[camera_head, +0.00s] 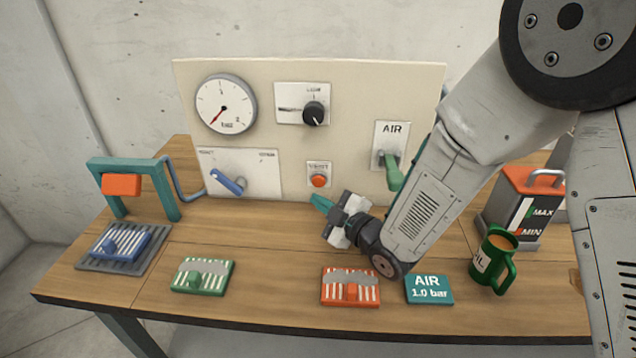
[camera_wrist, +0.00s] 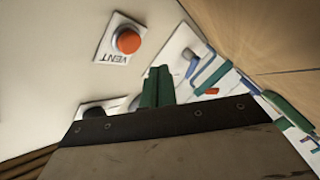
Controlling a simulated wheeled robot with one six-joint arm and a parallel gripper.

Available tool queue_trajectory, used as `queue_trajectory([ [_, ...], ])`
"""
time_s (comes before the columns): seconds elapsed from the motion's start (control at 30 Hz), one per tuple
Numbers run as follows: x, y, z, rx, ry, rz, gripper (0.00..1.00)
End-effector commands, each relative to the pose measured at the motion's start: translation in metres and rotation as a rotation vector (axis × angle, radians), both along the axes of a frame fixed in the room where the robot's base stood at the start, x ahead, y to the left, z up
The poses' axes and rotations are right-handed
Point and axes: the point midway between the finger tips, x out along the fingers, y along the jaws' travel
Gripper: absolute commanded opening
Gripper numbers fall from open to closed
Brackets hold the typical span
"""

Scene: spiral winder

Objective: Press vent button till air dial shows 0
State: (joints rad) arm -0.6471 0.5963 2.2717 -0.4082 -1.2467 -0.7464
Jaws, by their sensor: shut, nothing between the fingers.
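The vent button (camera_head: 319,181) is a round orange-red knob on a small white plate marked VENT, low in the middle of the cream panel. It also shows in the wrist view (camera_wrist: 128,41), uncovered, up and left of the fingertips. The air dial (camera_head: 224,104) is a round white gauge marked bar at the panel's upper left. Its red needle points to the lower left; its small figures are hard to read. My gripper (camera_head: 320,202) is shut and empty, its teal fingertips just below the button and apart from it. The fingers also show in the wrist view (camera_wrist: 158,86).
A green AIR lever (camera_head: 393,172) sticks out right of the button. A blue lever (camera_head: 228,182) is left of it. A green oil jug (camera_head: 494,260), an AIR 1.0 bar card (camera_head: 429,289) and striped blocks (camera_head: 203,276) stand on the wooden table (camera_head: 262,224).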

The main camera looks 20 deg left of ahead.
Motion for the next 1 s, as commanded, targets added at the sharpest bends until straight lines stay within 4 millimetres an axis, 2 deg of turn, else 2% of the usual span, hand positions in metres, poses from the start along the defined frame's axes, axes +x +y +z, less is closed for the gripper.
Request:
queue_trajectory([
  [0.1,-0.011,-0.003,0.001,0.001,0.0,-0.001,0.0],
  [0.27,-0.019,-0.005,0.0,-0.001,-0.001,0.0,0.0],
  [1.0,-0.019,-0.005,0.0,0.001,0.0,-0.001,0.0],
])
